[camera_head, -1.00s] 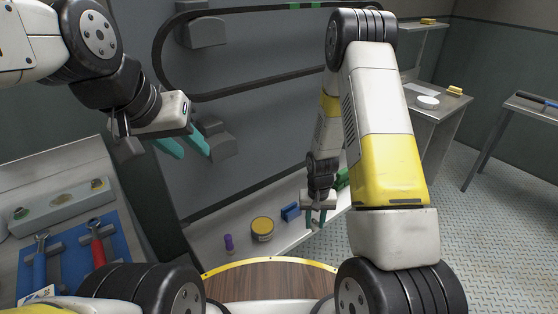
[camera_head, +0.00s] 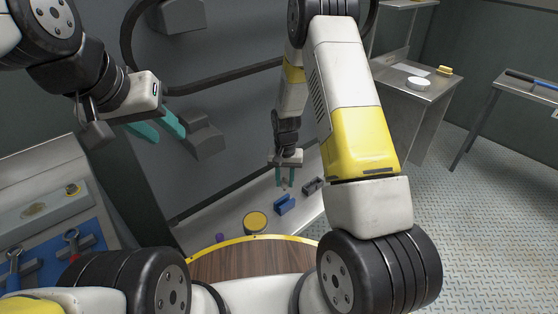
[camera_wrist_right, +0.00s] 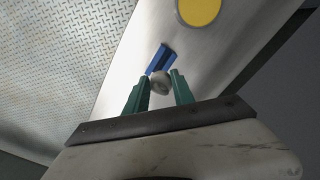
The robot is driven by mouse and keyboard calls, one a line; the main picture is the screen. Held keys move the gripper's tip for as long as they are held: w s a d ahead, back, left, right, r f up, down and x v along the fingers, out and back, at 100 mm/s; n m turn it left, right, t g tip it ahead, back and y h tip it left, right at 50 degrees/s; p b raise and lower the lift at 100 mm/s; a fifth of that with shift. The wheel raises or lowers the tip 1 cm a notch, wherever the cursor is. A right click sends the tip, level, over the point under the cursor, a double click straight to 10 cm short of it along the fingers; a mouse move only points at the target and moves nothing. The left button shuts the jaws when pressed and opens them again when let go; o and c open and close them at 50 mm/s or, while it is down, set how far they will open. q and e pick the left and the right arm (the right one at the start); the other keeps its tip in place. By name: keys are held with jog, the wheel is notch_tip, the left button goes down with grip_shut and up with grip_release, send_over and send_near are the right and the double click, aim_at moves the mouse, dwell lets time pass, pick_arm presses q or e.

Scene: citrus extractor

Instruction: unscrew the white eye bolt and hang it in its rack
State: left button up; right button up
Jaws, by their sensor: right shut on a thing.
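My right gripper (camera_head: 285,180) is over the metal bench, just beyond a small blue block (camera_head: 285,205). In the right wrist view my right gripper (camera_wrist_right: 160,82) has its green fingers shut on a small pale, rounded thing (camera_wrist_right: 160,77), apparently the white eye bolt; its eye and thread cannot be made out. The blue block (camera_wrist_right: 160,59) lies just past the fingertips there, and whether the held thing touches it is unclear. My left gripper (camera_head: 158,128) is open and empty, high in front of the grey panel. I cannot tell which holder is the bolt's rack.
A dark grey block (camera_head: 313,186) stands right of the blue one. A round yellow-topped container (camera_head: 255,222) and a purple item (camera_head: 220,238) are to the left. A wooden round top (camera_head: 250,262) is in front. Wrenches hang on a blue board (camera_head: 50,265) at left.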

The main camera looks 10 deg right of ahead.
aim_at(285, 183)
jog(key=shift+f, duration=2.2)
jog(key=shift+f, duration=1.8)
jog(key=o, duration=1)
jog(key=shift+o, duration=0.2)
notch_tip(285, 183, up, 8)
jog(key=shift+f, duration=0.1)
